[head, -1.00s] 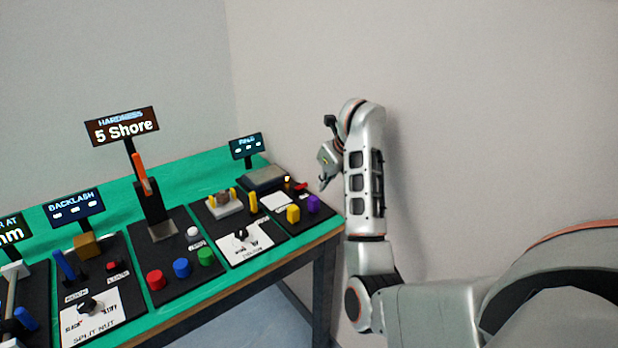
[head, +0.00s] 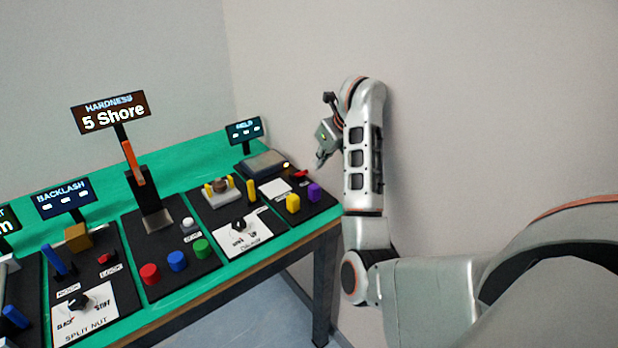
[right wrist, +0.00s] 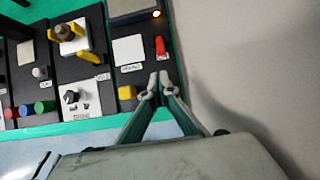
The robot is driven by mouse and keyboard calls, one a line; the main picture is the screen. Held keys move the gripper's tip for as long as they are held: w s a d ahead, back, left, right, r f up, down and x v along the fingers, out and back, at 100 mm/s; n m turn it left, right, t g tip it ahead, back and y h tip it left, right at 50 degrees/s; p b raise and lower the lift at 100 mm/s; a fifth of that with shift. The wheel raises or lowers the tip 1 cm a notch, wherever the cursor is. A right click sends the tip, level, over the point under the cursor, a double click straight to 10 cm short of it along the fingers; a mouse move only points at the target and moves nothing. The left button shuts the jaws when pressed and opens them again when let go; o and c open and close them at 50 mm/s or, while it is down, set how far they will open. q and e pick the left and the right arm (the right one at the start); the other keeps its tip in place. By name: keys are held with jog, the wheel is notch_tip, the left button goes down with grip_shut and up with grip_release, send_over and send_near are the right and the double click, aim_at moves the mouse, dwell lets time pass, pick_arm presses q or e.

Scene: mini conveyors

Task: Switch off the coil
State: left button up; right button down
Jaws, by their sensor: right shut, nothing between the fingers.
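The rightmost station on the bench carries a flat grey block (head: 263,164) that may be the coil. A small amber lamp (head: 286,165) glows at its corner; it also shows in the right wrist view (right wrist: 156,14). A red switch lever (head: 300,174) sits near the panel's right edge, and it is clear in the right wrist view (right wrist: 160,46). My right gripper (head: 321,158) is shut and empty, just right of this station in the head view. In the right wrist view its fingertips (right wrist: 158,84) appear just below the red lever, apart from it. My left gripper is out of view.
A yellow block (head: 293,204) and a purple block (head: 314,192) stand at the panel's front. A white pad (head: 275,187) lies behind them. A small display (head: 244,130) stands behind the station. Other stations with knobs and buttons fill the left. A wall is close on the right.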

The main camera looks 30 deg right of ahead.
aim_at(301, 174)
jog(key=b+x, duration=0.2)
jog(key=x, duration=0.5)
jog(key=shift+a+f+b, duration=0.1)
jog(key=shift+f+b, duration=0.2)
jog(key=shift+w+f, duration=0.35)
jog(key=shift+f, duration=0.1)
jog(key=shift+w, duration=0.1)
